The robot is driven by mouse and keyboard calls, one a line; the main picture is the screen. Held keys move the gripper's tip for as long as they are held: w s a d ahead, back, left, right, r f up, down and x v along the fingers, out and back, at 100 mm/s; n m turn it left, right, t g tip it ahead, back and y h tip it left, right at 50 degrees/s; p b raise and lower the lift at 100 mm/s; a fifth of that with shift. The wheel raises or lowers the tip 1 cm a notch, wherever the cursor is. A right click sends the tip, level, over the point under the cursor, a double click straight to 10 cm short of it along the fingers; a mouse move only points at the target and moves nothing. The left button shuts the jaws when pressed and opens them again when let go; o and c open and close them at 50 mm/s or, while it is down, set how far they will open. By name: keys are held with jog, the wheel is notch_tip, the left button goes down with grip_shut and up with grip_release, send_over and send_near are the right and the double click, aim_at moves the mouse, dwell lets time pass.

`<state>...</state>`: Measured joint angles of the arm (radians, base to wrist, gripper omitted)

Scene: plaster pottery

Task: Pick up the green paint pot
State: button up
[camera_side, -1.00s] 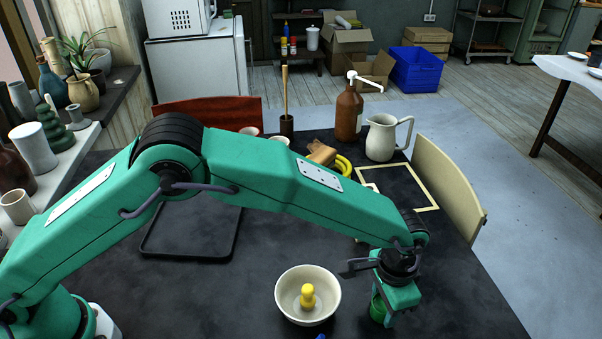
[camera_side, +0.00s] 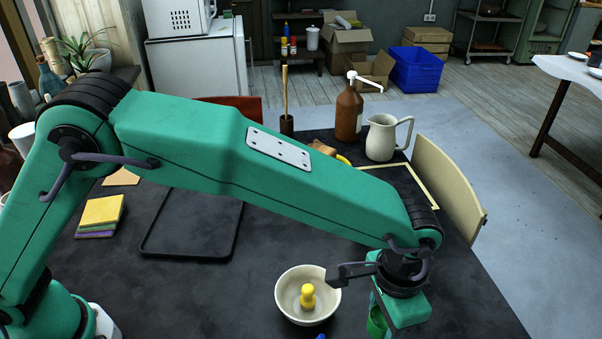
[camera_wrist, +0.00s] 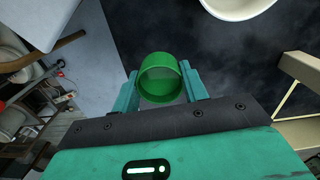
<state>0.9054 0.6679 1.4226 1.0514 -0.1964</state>
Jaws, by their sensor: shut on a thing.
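The green paint pot (camera_side: 377,322) is in my gripper at the lower right of the side view, partly hidden by the gripper body. In the wrist view the pot (camera_wrist: 160,80) sits between the two teal fingers (camera_wrist: 159,90), its round open mouth facing the camera. My gripper (camera_side: 384,318) is shut on the pot. The side view does not clearly show how far the pot's base is above the dark table (camera_side: 250,290).
A cream bowl (camera_side: 283,297) with a yellow object (camera_side: 307,296) in it stands just left of my gripper. A black tray (camera_side: 190,254), stacked coloured squares (camera_side: 100,212), a brown pump bottle (camera_side: 348,112) and a cream jug (camera_side: 381,138) stand farther off. The table between tray and bowl is bare.

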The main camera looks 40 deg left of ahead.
aim_at(383, 330)
jog(key=shift+s+d+r, duration=0.25)
jog(key=shift+s+r, duration=0.3)
jog(key=shift+s, duration=0.35)
jog(key=shift+s+d+r, duration=0.2)
jog(key=shift+s+r, duration=0.35)
jog(key=shift+s, duration=0.3)
jog(key=shift+r, duration=0.1)
